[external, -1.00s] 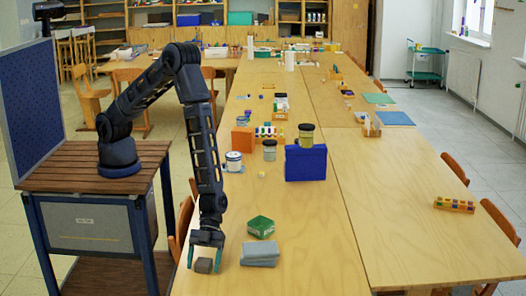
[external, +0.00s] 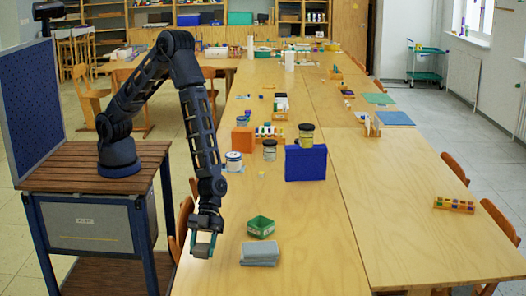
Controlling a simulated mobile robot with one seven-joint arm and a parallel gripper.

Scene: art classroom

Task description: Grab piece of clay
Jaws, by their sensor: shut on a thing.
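My gripper (external: 202,244) hangs over the near left corner of the long wooden table, with its teal fingers pointing down. It is shut on a small grey-brown piece of clay (external: 202,250). The clay sits between the fingertips and appears to be held above the tabletop. The fingers hide part of it.
Farther back are a white tin (external: 234,161), jars and a blue box (external: 306,162).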

